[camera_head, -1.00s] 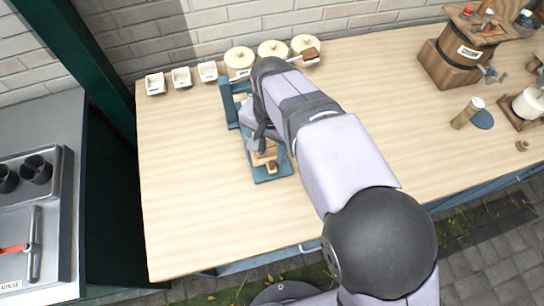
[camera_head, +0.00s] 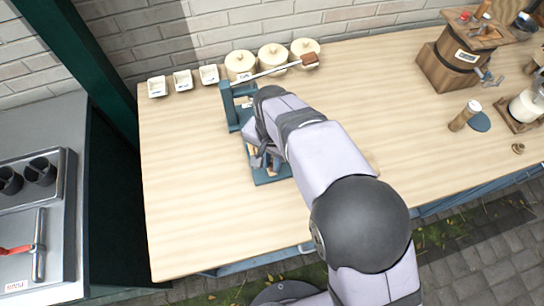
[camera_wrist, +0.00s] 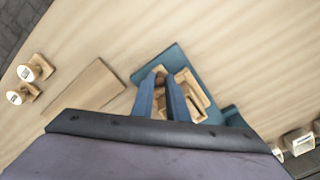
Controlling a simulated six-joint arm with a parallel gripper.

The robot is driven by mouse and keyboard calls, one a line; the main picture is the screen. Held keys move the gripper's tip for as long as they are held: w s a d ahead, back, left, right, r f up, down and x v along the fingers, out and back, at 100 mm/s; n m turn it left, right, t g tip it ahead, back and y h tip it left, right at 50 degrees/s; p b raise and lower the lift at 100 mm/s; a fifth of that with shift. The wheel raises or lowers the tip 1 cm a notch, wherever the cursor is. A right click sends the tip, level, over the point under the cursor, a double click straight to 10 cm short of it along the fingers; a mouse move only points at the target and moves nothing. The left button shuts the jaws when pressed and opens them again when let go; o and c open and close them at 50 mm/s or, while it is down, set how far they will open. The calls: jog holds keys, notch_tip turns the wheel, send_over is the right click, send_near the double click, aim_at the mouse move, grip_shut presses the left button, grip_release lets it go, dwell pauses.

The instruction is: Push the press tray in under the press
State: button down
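The blue press (camera_head: 232,108) stands at the back left of the table, its long lever slanting up to the right to a brown block. The press tray, light wood with slats, shows in the wrist view (camera_wrist: 190,88) on the blue base plate (camera_wrist: 160,60). A small brown knob (camera_wrist: 160,73) is at its near end. My gripper (camera_wrist: 161,82) is low over the base, pointing down. Its two blue fingers stand apart with the knob between or just beyond their tips; whether they grip it I cannot tell. My arm hides most of the tray in the head view.
Three lidded pots (camera_head: 272,57) and three small white dishes (camera_head: 183,80) line the wall. A pale board (camera_wrist: 90,84) lies beside the base. A wooden barrel (camera_head: 455,62) and a small jar (camera_head: 465,115) stand to the right. The front left table is clear.

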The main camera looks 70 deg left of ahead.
jog(key=shift+a, duration=0.1)
jog(key=shift+a+p, duration=0.35)
jog(key=shift+a, duration=1.85)
jog(key=c, duration=1.7)
grip_release()
jog(key=shift+c, duration=0.2)
jog(key=shift+r+b, duration=1.2)
jog(key=shift+r, duration=2.5)
